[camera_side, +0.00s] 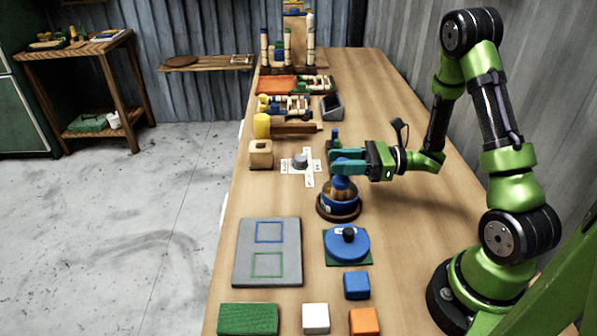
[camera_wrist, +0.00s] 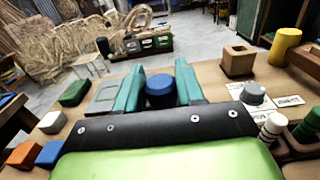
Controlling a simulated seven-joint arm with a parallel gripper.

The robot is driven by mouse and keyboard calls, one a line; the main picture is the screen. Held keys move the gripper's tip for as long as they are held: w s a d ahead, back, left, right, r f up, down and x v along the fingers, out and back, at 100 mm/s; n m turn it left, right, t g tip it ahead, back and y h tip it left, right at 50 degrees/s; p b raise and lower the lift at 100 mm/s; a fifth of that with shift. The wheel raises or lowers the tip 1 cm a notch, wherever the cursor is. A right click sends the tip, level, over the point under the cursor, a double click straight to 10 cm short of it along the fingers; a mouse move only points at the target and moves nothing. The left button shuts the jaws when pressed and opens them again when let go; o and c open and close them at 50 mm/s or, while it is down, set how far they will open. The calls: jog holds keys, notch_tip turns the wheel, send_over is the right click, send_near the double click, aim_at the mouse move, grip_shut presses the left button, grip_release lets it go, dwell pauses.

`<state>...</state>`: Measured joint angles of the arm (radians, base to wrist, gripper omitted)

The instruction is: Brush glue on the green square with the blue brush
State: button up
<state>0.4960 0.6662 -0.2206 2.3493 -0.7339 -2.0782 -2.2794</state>
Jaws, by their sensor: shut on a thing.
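My gripper (camera_side: 345,163) is shut on the blue brush (camera_side: 342,183), just above the glue pot in the side view. The brush's round blue top (camera_wrist: 160,88) shows between my teal fingers in the wrist view. Its lower end goes down at the blue pot (camera_side: 338,203), which has a brown round base; the bristles are hidden. The green square (camera_side: 267,265) is an outline on the grey board (camera_side: 290,232), nearer the camera and left of the pot. A blue square outline (camera_side: 270,232) lies beyond it on the same board. I cannot make out glue on the green square.
A blue round lid (camera_side: 346,244) with a black knob sits in front of the pot. Blue (camera_side: 356,285), white (camera_side: 315,318), orange (camera_side: 363,321) and green (camera_side: 248,318) blocks stand at the near end. A grey knob (camera_side: 300,161) and hollow wooden block (camera_side: 261,153) are left of my gripper.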

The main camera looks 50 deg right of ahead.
jog(key=shift+r, duration=3)
jog(key=shift+f, duration=0.1)
